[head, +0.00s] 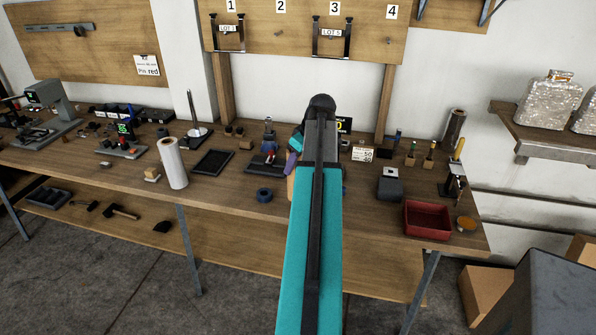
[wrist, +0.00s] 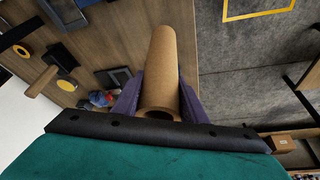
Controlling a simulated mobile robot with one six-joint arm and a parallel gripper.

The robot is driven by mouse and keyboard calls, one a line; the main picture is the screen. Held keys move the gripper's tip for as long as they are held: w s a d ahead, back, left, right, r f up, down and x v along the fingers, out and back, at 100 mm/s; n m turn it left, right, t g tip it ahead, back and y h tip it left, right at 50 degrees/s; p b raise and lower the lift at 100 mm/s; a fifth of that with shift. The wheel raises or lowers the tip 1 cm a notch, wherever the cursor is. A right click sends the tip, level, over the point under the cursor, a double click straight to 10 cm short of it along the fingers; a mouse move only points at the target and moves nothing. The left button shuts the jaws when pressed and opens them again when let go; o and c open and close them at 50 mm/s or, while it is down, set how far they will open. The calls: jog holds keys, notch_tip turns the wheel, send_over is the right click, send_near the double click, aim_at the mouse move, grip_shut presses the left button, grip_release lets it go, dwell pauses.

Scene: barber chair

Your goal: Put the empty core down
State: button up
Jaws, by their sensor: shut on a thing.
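The empty core is a plain brown cardboard tube. In the wrist view the core (wrist: 165,62) lies between the two purple fingers of my gripper (wrist: 160,100), which is shut on it; its hollow near end shows. In the head view my arm hides most of my gripper (head: 292,160); a bit of purple finger and a tan part of the core (head: 290,187) show left of the arm. The core is near the front of the wooden workbench (head: 235,197). I cannot tell whether it touches the bench top.
A white roll (head: 172,163) stands left, near a dark flat tray (head: 212,162). A blue tape ring (head: 264,195) lies just left of my arm. A red tray (head: 428,220) sits at the right front. A spindle on a base (head: 196,128) stands farther back. Bare bench shows around the ring.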

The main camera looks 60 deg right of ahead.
jog(key=shift+s+d+f+p, duration=0.1)
jog(key=shift+d+f+p, duration=0.15)
jog(key=shift+f, duration=0.35)
jog(key=shift+s+d+f+p, duration=0.15)
jog(key=shift+f+p, duration=0.15)
jog(key=shift+f, duration=0.3)
jog(key=shift+d+f+p, duration=0.2)
jog(key=shift+f+p, duration=0.05)
jog(key=shift+f, duration=0.45)
jog(key=o, duration=1.3)
jog(key=shift+o, duration=0.2)
jog(key=shift+r, duration=0.2)
jog(key=b+v, duration=0.2)
jog(key=v, duration=0.9)
jog(key=shift+s+r, duration=0.15)
jog(key=shift+r, duration=0.25)
